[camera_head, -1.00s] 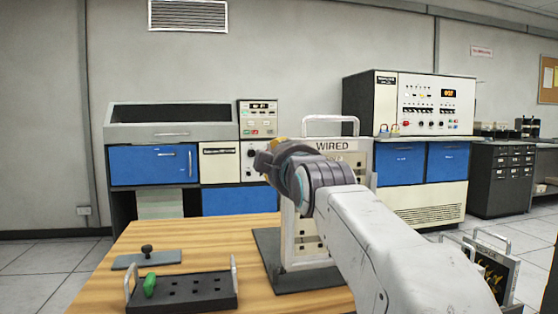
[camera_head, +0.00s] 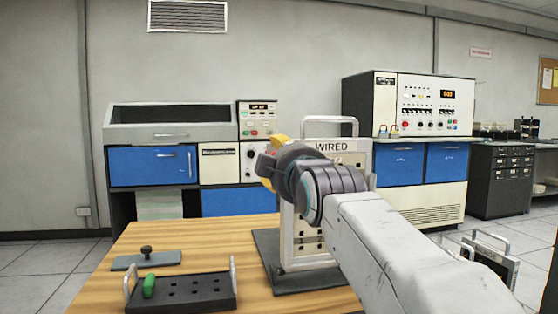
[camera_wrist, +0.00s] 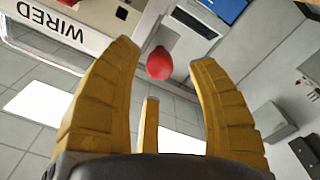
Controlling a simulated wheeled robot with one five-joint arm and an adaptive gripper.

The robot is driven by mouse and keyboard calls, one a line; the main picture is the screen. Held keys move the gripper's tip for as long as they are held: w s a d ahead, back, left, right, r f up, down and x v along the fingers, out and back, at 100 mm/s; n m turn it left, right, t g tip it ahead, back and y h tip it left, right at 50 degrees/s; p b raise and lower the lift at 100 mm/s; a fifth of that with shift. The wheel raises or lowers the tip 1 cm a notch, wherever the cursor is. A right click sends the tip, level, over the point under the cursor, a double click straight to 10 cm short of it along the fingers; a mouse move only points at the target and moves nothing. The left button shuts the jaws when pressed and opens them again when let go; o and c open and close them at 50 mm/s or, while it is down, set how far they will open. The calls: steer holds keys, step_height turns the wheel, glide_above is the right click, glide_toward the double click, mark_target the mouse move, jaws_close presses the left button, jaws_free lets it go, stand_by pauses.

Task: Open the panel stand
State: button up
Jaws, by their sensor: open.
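The panel stand (camera_head: 295,245) stands upright on the wooden table in the head view, with a plate marked WIRED (camera_head: 335,146) and a handle on top. My arm hides much of its front. In the wrist view the WIRED plate (camera_wrist: 62,28) appears upside down at the upper left. A round red knob (camera_wrist: 160,64) beside the frame shows between my finger tips; I cannot tell whether they touch it. My gripper (camera_head: 270,160) is open, with its yellow fingers also spread in the wrist view (camera_wrist: 164,56).
A black tray (camera_head: 205,304) with a green peg (camera_head: 149,286) and a grey plate with a black knob (camera_head: 146,256) lie on the table (camera_head: 200,236) at the left. Cabinets with blue doors (camera_head: 153,165) stand behind. Another handled panel (camera_head: 490,258) is at the lower right.

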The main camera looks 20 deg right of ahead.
steer(key=s+a, duration=0.2)
steer(key=s, duration=0.7)
steer(key=shift+s, duration=0.25)
steer(key=shift+f, duration=0.1)
